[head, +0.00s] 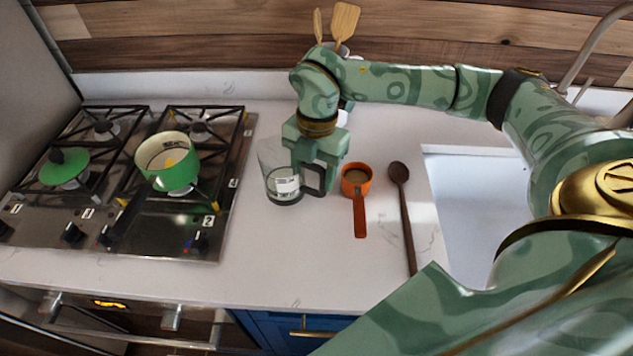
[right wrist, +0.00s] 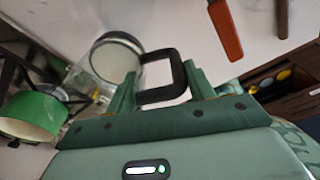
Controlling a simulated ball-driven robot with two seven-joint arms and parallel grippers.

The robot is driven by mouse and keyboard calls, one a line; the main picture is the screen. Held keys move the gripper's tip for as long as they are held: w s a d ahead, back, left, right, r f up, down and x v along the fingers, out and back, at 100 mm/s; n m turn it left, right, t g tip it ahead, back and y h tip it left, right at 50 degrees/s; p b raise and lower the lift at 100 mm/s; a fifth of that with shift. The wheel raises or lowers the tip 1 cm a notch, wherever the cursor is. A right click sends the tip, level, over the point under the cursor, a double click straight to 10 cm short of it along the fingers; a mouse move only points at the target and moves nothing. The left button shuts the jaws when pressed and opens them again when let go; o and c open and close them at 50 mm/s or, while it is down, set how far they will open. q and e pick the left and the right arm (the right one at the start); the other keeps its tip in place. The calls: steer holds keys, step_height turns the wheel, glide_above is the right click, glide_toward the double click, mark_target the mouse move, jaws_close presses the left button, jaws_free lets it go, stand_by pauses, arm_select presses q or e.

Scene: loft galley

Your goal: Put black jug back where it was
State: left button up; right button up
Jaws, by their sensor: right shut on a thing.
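The black jug (head: 283,187) is a clear glass vessel with a black handle and a pale label, over the counter just right of the stove. My right gripper (head: 318,165) comes down from above and is shut on its black handle. The right wrist view shows the jug (right wrist: 117,58) beyond the fingers, with the handle between the fingers of my right gripper (right wrist: 170,88). The jug looks about upright in the head view. I cannot tell whether its base touches the counter. My left gripper is not in view.
An orange measuring cup (head: 360,216) and a dark wooden spoon (head: 405,210) lie right of the jug, before the sink (head: 460,210). A green pot (head: 175,177) and a green lid (head: 62,170) sit on the gas stove (head: 170,230). The front counter is clear.

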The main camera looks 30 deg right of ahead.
steer(key=shift+d+f, duration=0.25)
steer(key=shift+f, duration=0.05)
steer(key=shift+d+f, duration=0.15)
steer(key=shift+f, duration=0.75)
steer(key=shift+d+f, duration=0.1)
steer(key=shift+f, duration=0.75)
steer(key=shift+f, duration=0.1)
steer(key=o, duration=1.4)
steer(key=shift+o, duration=0.2)
step_height(320, 180, up, 12)
steer(key=d, duration=0.1)
steer(key=shift+w+d+p, duration=0.15)
steer(key=shift+w+p, duration=0.25)
